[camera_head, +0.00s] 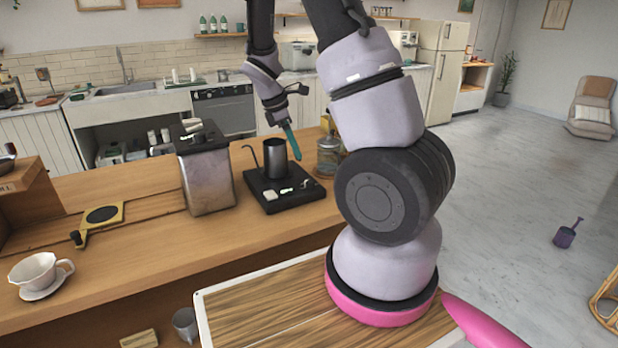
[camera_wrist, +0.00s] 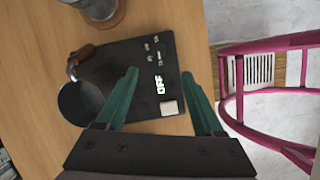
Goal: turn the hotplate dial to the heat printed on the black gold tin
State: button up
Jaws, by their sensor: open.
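The black hotplate (camera_head: 283,203) lies on the wooden counter with a dark pitcher (camera_head: 276,157) on it. Its control side shows in the wrist view (camera_wrist: 143,52): a pale square knob (camera_wrist: 169,107), which may be the dial, a green lit display (camera_wrist: 158,84) that seems to read OFF, and small white markings. My gripper (camera_head: 291,142) hangs above the hotplate with teal fingers. In the wrist view its fingers (camera_wrist: 159,75) are apart and empty, one on each side of the display and knob. I cannot pick out a black gold tin or its print for certain.
A tall metal box with a black top (camera_head: 206,172) stands left of the hotplate. A glass jar (camera_head: 328,156) stands close behind it at the right. A white cup (camera_head: 37,272) and a yellow-and-black item (camera_head: 103,215) lie farther left. The counter front is clear.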

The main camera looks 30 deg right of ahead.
aim_at(310, 179)
jog(key=shift+n+h, duration=0.3)
jog(key=shift+n, duration=0.2)
jog(key=x, duration=1.2)
jog(key=shift+w+a+f, duration=0.15)
jog(key=shift+w, duration=0.05)
grip_shut()
